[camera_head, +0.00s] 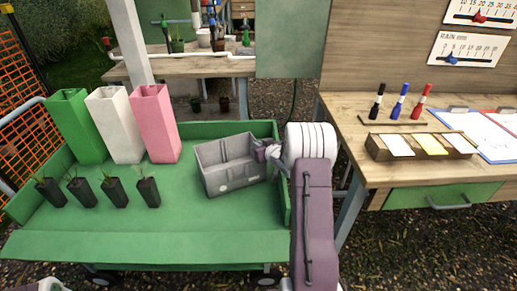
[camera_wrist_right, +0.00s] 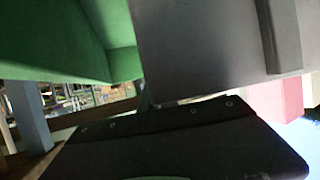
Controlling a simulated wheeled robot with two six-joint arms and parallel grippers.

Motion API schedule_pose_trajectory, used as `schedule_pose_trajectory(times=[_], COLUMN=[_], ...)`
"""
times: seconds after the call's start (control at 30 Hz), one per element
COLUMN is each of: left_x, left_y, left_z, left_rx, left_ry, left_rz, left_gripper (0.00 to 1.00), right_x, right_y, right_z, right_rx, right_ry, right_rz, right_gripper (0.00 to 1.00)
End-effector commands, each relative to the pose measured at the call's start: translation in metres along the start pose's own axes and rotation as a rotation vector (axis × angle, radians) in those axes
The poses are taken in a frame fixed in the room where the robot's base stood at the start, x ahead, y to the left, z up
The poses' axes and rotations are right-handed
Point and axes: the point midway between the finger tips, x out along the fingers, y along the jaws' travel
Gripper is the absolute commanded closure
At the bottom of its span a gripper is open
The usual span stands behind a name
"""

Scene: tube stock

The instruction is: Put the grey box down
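The grey box (camera_head: 232,178) is an open-topped, empty-looking bin at the right end of the green cart bed (camera_head: 200,219). It sits slightly askew in the picture; I cannot tell whether its base touches the bed. My right gripper (camera_head: 268,153) is at the box's right-hand wall and appears shut on it. In the right wrist view the grey box (camera_wrist_right: 205,45) fills the upper middle, close against a dark finger of the gripper (camera_wrist_right: 165,125). The gripped edge itself is mostly hidden.
Green, white (camera_head: 119,125) and pink (camera_head: 156,123) tall containers stand at the cart's back left. Several black seedling pots (camera_head: 115,192) line its left side. The bed in front of the box is clear. A wooden table (camera_head: 360,176) with markers and a card tray (camera_head: 421,147) stands right.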

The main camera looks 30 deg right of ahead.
Motion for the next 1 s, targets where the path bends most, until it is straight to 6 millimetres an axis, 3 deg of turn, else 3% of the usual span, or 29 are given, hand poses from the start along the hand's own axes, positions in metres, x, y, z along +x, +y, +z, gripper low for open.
schedule_pose_trajectory(times=[0.23,0.3,0.33,0.7,0.83,1.0], left_x=[0.002,0.001,0.001,-0.003,-0.008,-0.018], left_y=[0.000,0.000,0.000,0.000,0.000,0.000], left_z=[0.000,0.000,0.000,0.000,-0.001,-0.002], left_rx=[0.000,0.000,0.000,0.000,0.000,0.000], left_ry=[0.000,0.000,0.000,0.000,0.000,0.000], left_rz=[0.000,0.000,0.000,0.000,0.000,0.000], left_gripper=[0.64,0.64,0.64,0.64,0.64,0.64], right_x=[0.001,0.001,0.001,-0.003,-0.024,-0.065], right_y=[0.000,0.000,0.000,0.000,0.001,0.001], right_z=[0.002,0.002,0.002,-0.003,-0.004,-0.005], right_rx=[0.001,0.000,0.000,0.001,0.002,0.003], right_ry=[0.001,0.000,0.000,0.000,-0.001,0.000], right_rz=[0.000,0.000,0.000,0.000,0.001,0.002], right_gripper=[1.00,0.76,0.74,0.74,0.74,0.74])
